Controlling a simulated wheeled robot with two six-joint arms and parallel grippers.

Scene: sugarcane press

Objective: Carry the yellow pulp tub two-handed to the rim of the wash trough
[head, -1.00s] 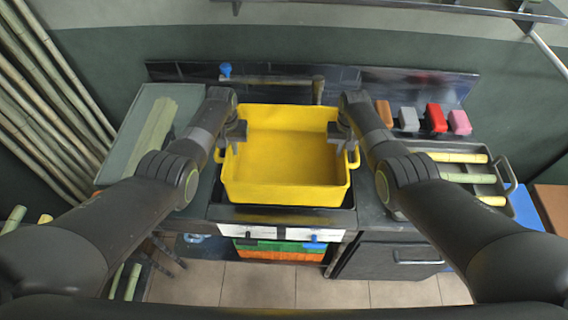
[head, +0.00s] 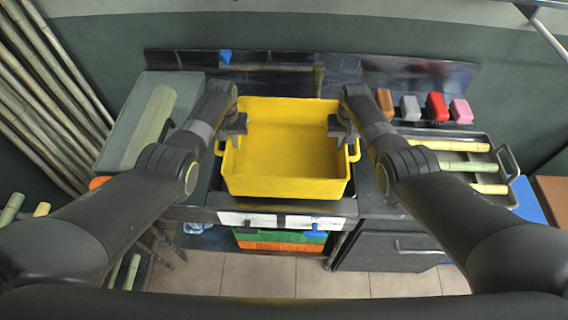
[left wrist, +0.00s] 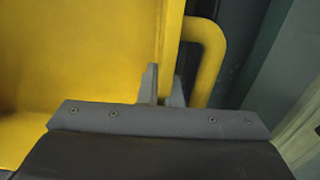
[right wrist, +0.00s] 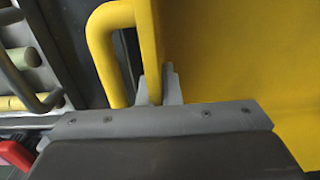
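The yellow tub (head: 285,187) is upright and looks empty. It is over the dark sink-like trough (head: 214,197) in the middle of the counter; I cannot tell if it hangs or rests. My left gripper (head: 236,138) is at its left wall, and my right gripper (head: 340,138) is at its right wall. In the left wrist view, the fingers (left wrist: 164,92) close around the tub wall beside the looped handle (left wrist: 211,58). In the right wrist view, the fingers (right wrist: 157,88) do likewise beside the other handle (right wrist: 103,45). The tub hides most of the trough.
A pipe with a blue knob (head: 225,57) runs behind the tub. Coloured blocks (head: 437,107) stand at the back right, above a tray (head: 512,160) of cane pieces. A grey-green tray (head: 128,110) is at the left. Crates (head: 280,240) sit below the counter.

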